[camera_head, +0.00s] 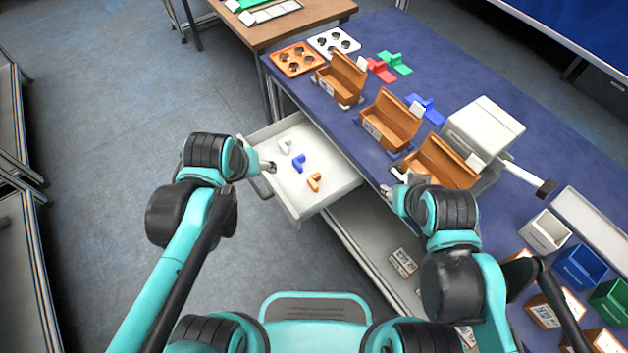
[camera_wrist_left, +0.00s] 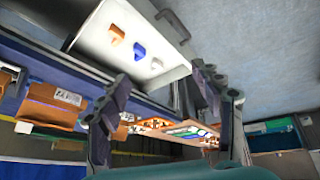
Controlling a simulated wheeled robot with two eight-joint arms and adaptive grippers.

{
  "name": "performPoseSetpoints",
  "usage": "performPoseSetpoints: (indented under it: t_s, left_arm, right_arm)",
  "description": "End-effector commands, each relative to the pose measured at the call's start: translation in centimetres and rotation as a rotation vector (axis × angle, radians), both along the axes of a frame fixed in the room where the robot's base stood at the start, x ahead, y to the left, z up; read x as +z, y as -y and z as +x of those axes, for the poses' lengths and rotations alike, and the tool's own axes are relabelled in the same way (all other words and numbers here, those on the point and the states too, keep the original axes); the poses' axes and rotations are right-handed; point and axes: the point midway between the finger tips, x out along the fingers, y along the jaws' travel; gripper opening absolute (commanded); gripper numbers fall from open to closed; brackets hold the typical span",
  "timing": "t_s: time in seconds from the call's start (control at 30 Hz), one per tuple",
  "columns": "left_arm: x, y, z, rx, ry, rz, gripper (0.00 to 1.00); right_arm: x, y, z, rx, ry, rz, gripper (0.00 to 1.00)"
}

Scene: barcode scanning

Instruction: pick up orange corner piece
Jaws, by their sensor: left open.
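The orange corner piece (camera_head: 314,181) lies in the open white drawer (camera_head: 335,190), toward its front right end. A blue piece (camera_head: 298,162) and a white piece (camera_head: 284,146) lie beside it in a row. My left gripper (camera_head: 268,167) is at the drawer's left front edge, apart from the pieces. In the left wrist view my left gripper (camera_wrist_left: 160,92) is open and empty; the orange piece (camera_wrist_left: 117,33) shows beyond its fingers. My right gripper (camera_head: 388,191) is by the table edge near the cardboard boxes, and its fingers are too small to read.
The blue table (camera_head: 350,120) carries open cardboard boxes (camera_head: 387,122), a white device (camera_head: 483,127), and red, green and blue parts. Orange and white trays (camera_head: 333,42) stand at the far end. The drawer walls surround the pieces. Floor is clear left of the drawer.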

Motion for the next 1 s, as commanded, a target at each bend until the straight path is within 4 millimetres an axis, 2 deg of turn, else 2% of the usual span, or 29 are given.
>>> performPoseSetpoints:
  t_s: [0.03,0.17,0.27,0.37,0.5,0.7,0.83,1.0]
  left_arm:
    - [0.1,0.9,1.5,0.021,-0.033,-0.018,0.66]
    - [-1.1,3.2,4.6,0.099,-0.126,-0.061,0.66]
    - [-2.8,5.1,6.9,0.162,-0.197,-0.084,0.66]
    - [-5.0,7.1,8.9,0.228,-0.266,-0.098,0.66]
    - [-9.0,10.0,11.1,0.323,-0.357,-0.102,0.66]
    - [-14.2,13.0,12.4,0.433,-0.448,-0.091,0.66]
    - [-16.0,13.9,12.5,0.467,-0.473,-0.083,0.66]
    - [-17.8,14.1,12.5,0.479,-0.481,-0.082,0.66]
  right_arm:
    - [0.4,0.0,0.0,0.000,0.000,0.000,0.40]
    - [0.9,0.0,0.0,0.000,0.000,0.000,0.40]
    - [1.3,0.0,0.0,0.000,0.000,0.000,0.40]
    - [1.7,0.0,0.0,0.000,0.000,0.000,0.40]
    - [2.3,0.0,0.0,0.000,0.000,0.000,0.40]
    - [2.8,0.0,0.0,0.000,0.000,0.000,0.40]
    - [2.9,0.0,0.0,0.000,0.000,0.000,0.40]
    - [2.3,0.0,0.0,0.000,0.000,0.000,0.40]
